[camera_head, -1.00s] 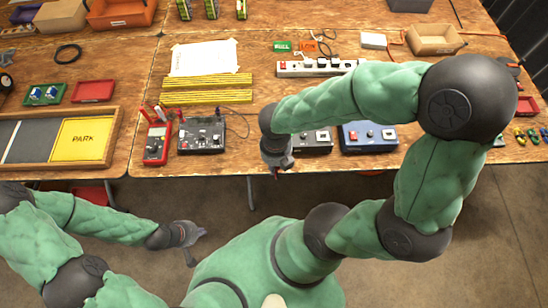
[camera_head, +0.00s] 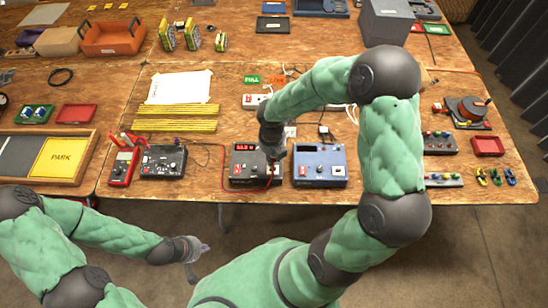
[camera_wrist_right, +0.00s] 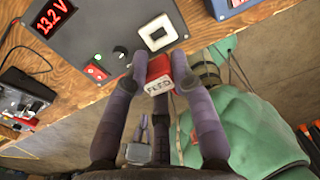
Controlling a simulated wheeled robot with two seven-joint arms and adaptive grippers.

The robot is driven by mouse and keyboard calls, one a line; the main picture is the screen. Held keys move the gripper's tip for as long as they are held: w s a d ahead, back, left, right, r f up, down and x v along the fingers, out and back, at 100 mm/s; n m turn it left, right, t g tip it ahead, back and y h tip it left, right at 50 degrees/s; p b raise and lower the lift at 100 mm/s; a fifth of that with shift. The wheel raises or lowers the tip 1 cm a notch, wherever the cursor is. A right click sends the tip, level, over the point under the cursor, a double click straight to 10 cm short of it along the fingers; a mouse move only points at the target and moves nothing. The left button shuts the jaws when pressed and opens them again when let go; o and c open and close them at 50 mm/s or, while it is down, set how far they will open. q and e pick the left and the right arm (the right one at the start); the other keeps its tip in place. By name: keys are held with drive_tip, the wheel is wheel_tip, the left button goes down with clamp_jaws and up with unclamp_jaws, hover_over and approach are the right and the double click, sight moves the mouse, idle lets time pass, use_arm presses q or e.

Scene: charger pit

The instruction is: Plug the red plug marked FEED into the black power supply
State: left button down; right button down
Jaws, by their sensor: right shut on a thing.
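The black power supply (camera_head: 240,160) with a lit red display stands at the table's front edge; in the right wrist view its dark grey panel (camera_wrist_right: 105,30) reads 13.2 V. Its pale square socket (camera_wrist_right: 157,32) shows uncovered. My left gripper (camera_head: 199,262) is open and empty, off the table's front.
A blue unit (camera_head: 320,165) stands close to the right of the supply. A black box (camera_head: 163,161) and a red multimeter (camera_head: 122,165) stand to its left. A red cable (camera_head: 222,172) runs beside the supply. Yellow strips (camera_head: 177,117) lie behind.

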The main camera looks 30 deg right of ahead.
drive_tip(key=b, duration=0.5)
hover_over(273, 171)
drive_tip(key=shift+f, duration=2.35)
drive_tip(key=shift+w+f, duration=0.1)
drive_tip(key=shift+f, duration=0.3)
drive_tip(key=shift+p, duration=1.05)
drive_tip(key=shift+f, duration=0.45)
idle(0.9)
drive_tip(key=c, duration=1)
unclamp_jaws()
drive_tip(key=shift+f, duration=0.1)
drive_tip(key=shift+o, duration=0.2)
